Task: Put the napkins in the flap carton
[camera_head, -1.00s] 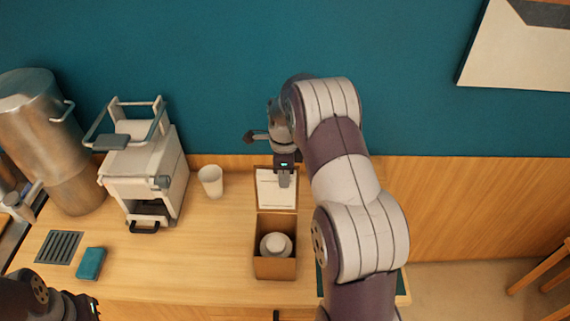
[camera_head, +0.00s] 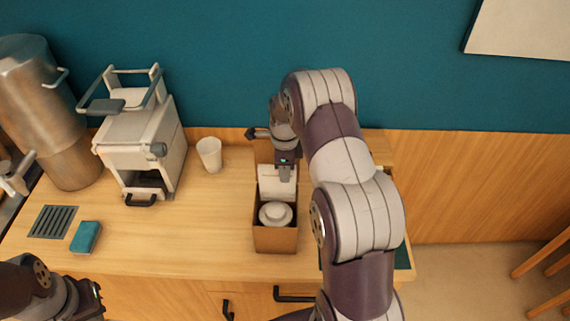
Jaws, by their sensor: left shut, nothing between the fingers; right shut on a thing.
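The flap carton (camera_head: 275,240) is a brown open box on the counter, with its flap (camera_head: 264,152) raised at the back and partly hidden. A white round lidded container (camera_head: 275,215) sits inside its front part. My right gripper (camera_head: 285,176) is shut on the white napkins (camera_head: 272,184), which it holds upright at the back of the carton, behind the white container. Whether they touch the carton's floor is hidden. My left gripper (camera_head: 92,298) is shut and empty at the lower left, in front of the counter.
A white cup (camera_head: 209,154) stands left of the carton. A white machine (camera_head: 140,155) and a steel urn (camera_head: 50,115) stand further left. A teal sponge (camera_head: 86,237) and a dark drain grate (camera_head: 54,222) lie near the left front. The counter (camera_head: 190,225) left of the carton is clear.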

